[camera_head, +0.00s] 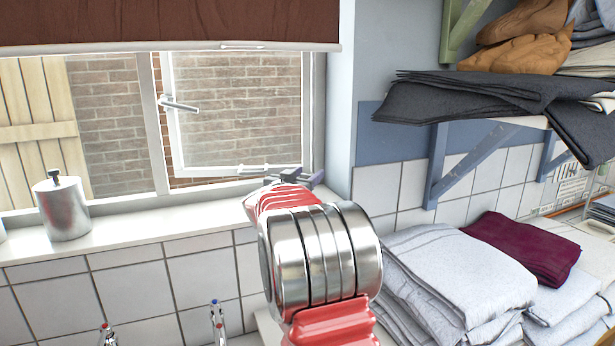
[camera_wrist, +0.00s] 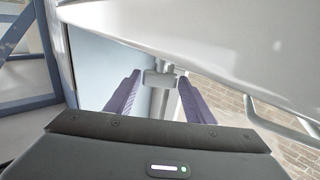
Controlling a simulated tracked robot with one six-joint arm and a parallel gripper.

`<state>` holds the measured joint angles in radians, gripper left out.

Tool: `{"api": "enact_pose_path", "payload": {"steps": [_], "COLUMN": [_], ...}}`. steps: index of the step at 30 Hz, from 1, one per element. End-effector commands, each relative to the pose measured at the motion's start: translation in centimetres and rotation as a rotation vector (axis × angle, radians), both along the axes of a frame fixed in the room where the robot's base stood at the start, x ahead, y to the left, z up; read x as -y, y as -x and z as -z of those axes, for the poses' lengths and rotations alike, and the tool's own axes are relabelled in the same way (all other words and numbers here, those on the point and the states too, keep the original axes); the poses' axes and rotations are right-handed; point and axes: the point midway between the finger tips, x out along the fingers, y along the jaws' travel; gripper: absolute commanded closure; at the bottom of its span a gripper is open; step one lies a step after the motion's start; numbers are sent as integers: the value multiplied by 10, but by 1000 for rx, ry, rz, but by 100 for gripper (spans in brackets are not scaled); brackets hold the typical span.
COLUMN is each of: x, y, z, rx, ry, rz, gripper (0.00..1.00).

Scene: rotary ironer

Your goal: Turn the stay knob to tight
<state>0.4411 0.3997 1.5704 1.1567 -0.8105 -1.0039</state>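My gripper (camera_wrist: 159,100) shows in the wrist view as two purple fingers standing apart. A grey fitting that looks like the stay knob (camera_wrist: 164,76) shows in the gap beyond them, on a pale grey bar. I cannot tell whether either finger touches it. In the head view my gripper (camera_head: 297,177) is at the window's lower right corner, above the sill. The window stay (camera_head: 262,169) is a thin pale bar along the bottom of the open window there. My gripper and arm hide the knob in that view.
The open window sash (camera_head: 240,110) stands close by; its white frame (camera_wrist: 215,35) crosses the wrist view. A metal canister (camera_head: 64,210) stands on the sill (camera_head: 150,230) at left. Shelf brackets (camera_head: 460,170) and folded linen (camera_head: 450,275) are at right.

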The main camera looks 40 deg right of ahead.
Motion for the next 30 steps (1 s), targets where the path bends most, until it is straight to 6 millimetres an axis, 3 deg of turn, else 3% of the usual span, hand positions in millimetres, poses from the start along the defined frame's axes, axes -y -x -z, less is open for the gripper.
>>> {"api": "enact_pose_path", "payload": {"steps": [3,14,20,30], "x": [0,-4,-24,-79], "y": [0,2,11,33], "z": [0,0,0,0], "rx": [0,1,0,1], "ry": [0,0,0,0], "rz": [1,1,0,-1], "gripper": [44,44,44,44]}}
